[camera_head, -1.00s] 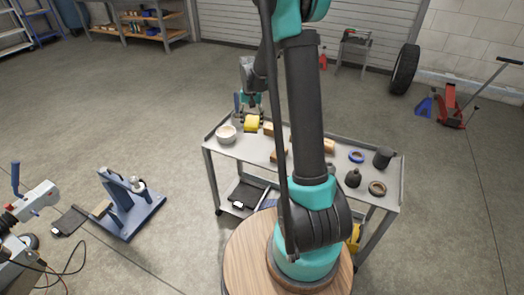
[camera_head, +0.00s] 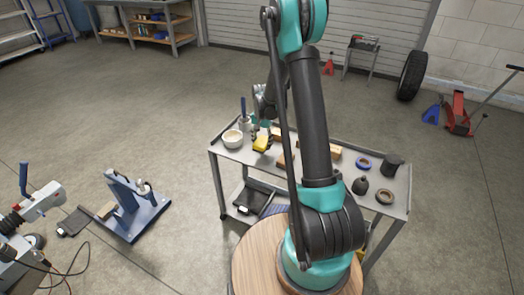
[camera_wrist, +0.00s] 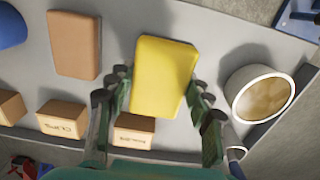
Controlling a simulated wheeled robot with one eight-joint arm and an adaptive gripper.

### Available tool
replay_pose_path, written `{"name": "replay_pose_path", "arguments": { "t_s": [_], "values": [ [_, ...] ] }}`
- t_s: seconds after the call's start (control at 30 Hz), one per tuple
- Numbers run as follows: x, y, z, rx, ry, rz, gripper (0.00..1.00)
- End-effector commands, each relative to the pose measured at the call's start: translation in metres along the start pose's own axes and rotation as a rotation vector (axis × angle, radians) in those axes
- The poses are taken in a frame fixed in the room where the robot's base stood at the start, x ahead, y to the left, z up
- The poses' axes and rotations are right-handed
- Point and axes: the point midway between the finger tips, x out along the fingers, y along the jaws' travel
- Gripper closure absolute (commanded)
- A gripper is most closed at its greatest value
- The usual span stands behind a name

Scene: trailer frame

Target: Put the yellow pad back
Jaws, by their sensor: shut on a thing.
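The yellow pad (camera_wrist: 163,76) is between the fingers of my gripper (camera_wrist: 158,108) in the wrist view, and the fingers are shut on its sides. In the head view the yellow pad (camera_head: 261,144) shows at the left part of the grey cart top (camera_head: 314,163), below my gripper (camera_head: 261,132). I cannot tell for sure whether the pad is clear of the cart top.
A white bowl (camera_wrist: 260,93) stands close to the right of the pad in the wrist view; it also shows in the head view (camera_head: 232,138). A brown block (camera_wrist: 74,45) and several small boxes (camera_wrist: 62,119) lie nearby. A blue ring (camera_head: 363,163) and dark pot (camera_head: 392,164) stand farther right.

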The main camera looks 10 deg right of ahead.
Motion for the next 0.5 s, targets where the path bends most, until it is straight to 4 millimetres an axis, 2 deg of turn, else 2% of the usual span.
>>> {"name": "replay_pose_path", "arguments": {
  "t_s": [0.27, 0.5],
  "values": [
    [0.02, 0.0, 0.0, 0.0, 0.0, 0.0, 0.72],
    [0.048, 0.0, 0.0, 0.0, 0.0, 0.0, 0.72]
  ]
}}
